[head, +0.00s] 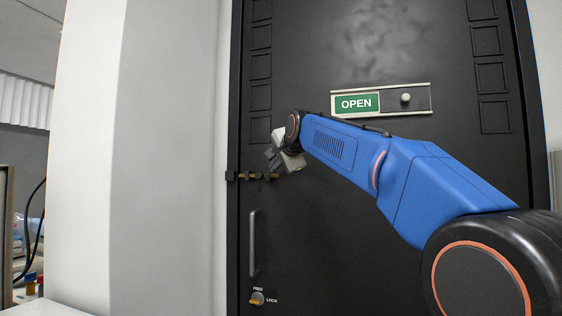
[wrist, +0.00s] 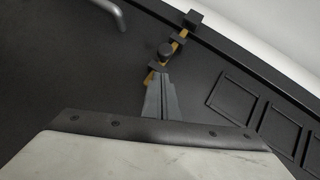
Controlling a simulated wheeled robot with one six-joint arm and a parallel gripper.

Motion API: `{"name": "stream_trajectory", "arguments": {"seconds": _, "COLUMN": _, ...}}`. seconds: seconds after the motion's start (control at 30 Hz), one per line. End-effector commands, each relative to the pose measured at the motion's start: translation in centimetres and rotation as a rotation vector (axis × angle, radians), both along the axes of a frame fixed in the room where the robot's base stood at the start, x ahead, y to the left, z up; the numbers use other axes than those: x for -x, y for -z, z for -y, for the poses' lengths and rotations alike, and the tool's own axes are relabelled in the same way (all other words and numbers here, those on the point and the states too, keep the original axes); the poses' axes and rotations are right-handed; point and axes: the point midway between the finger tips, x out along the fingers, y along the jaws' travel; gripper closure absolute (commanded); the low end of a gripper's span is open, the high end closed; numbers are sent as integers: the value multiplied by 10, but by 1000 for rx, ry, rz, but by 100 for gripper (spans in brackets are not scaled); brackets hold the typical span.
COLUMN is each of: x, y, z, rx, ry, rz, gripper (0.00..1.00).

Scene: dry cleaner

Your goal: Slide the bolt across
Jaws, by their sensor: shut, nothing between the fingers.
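The bolt (head: 257,176) is a brass rod in black brackets at the left edge of the dark door (head: 350,230), above the door handle. In the wrist view the brass bolt (wrist: 179,42) runs through several black brackets toward the door's edge, and a round dark knob (wrist: 166,50) stands up from it. My gripper (head: 272,160) is at the right end of the bolt. In the wrist view its fingers (wrist: 160,80) are shut together and empty, with their tips close to the knob and the nearest bracket. I cannot tell whether they touch.
A vertical handle (head: 253,243) and a lock knob (head: 257,298) are below the bolt. A green OPEN sign (head: 357,103) in a sliding frame is on the door at upper right. A white wall (head: 165,150) stands close on the left.

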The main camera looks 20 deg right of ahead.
Motion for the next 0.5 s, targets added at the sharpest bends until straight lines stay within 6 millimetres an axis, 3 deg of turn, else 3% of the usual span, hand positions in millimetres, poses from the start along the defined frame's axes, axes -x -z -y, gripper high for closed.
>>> {"name": "stream_trajectory", "arguments": {"seconds": 0.2, "x": -12, "y": 10, "z": -18, "rx": 0, "ry": -2, "rz": 2, "gripper": 100}}
{"name": "stream_trajectory", "arguments": {"seconds": 0.5, "x": -16, "y": 12, "z": -21, "rx": 0, "ry": 0, "rz": 2, "gripper": 100}}
